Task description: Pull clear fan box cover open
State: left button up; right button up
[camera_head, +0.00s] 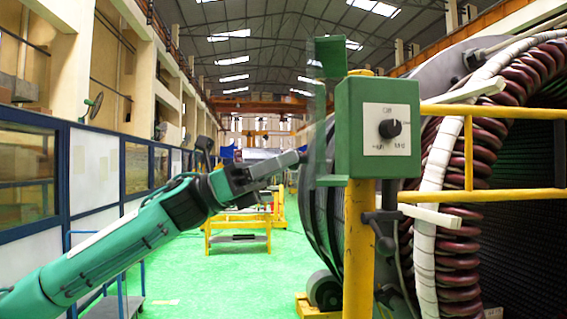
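The green fan box (377,127) is on a yellow post at right of centre. Its white front panel has a black knob (390,128) with labels around it. The clear cover (319,125) shows as a thin see-through panel at the box's left side, with green pieces above and below. The panel does not lie over the knob face. My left gripper (298,158) reaches in from the left, its grey fingertips close to the cover's left edge. I cannot tell whether they touch it or how far apart they are. My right gripper is not in view.
A yellow post (358,250) and yellow rails (500,195) stand below and right of the box. Behind them is the large stator with dark red coils (462,240). The green floor (235,290) is open at lower centre. A yellow stand (238,238) is further back.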

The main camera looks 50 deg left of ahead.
pick_arm(q)
jog(key=shift+o, duration=1.1)
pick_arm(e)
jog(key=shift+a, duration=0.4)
pick_arm(q)
jog(key=b+v, duration=1.1)
jog(key=v, duration=0.3)
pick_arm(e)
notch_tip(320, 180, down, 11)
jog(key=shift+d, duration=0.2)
pick_arm(q)
jog(key=shift+d, duration=0.1)
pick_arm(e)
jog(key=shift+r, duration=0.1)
